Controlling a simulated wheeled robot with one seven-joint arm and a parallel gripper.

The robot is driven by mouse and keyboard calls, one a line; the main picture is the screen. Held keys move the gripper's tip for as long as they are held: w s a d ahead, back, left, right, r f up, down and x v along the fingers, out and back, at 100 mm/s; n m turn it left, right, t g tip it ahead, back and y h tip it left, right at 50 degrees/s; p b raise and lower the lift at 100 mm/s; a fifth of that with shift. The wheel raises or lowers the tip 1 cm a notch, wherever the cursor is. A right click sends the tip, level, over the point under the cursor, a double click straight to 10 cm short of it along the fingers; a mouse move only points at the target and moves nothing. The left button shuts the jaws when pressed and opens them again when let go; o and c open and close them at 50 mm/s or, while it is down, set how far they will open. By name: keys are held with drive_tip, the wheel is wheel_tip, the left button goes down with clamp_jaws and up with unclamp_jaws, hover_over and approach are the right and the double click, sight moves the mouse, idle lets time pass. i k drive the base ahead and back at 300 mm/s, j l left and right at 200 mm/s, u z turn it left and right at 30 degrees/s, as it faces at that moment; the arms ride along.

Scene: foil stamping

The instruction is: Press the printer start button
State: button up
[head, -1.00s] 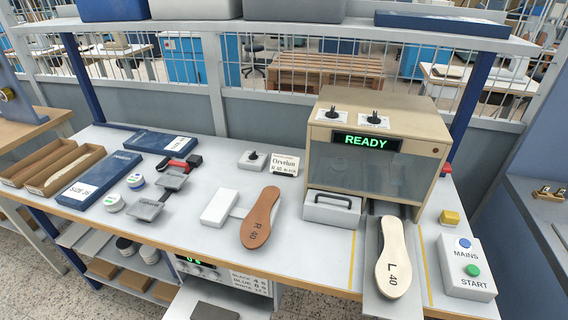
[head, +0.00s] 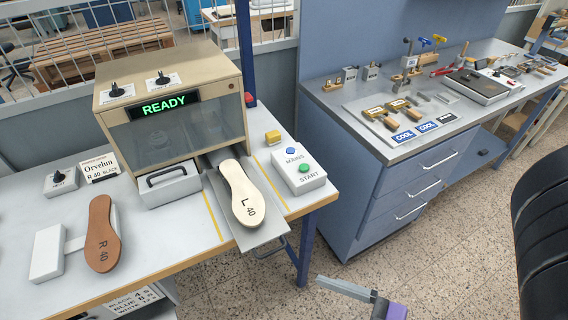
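The printer (head: 175,120) is a beige box with a dark window and a lit green READY display (head: 166,104). To its right on the bench, a white control box (head: 305,184) carries a blue MAINS button (head: 291,153) and a green START button (head: 304,168). A cream insole marked L 40 (head: 238,180) lies on the plate (head: 262,231) in front of the printer. A grey and purple part (head: 362,294) at the bottom edge, apart from the control box, seems to belong to my gripper. Its fingertips cannot be made out, and nothing touches the START button.
A yellow block (head: 273,137) sits behind the control box. A brown R 40 insole (head: 102,235) lies at the left. A blue cabinet bench (head: 385,190) with tools stands to the right across a gap of open floor (head: 400,265). A black ribbed shape fills the right edge.

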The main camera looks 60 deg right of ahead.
sight(304, 167)
drive_tip(key=k+j+z, duration=0.1)
drive_tip(key=z, duration=0.3)
drive_tip(key=k+j+z, duration=0.15)
drive_tip(key=z, duration=0.2)
drive_tip(key=k+j+z, duration=0.15)
drive_tip(key=z, duration=0.25)
drive_tip(key=j, duration=0.1)
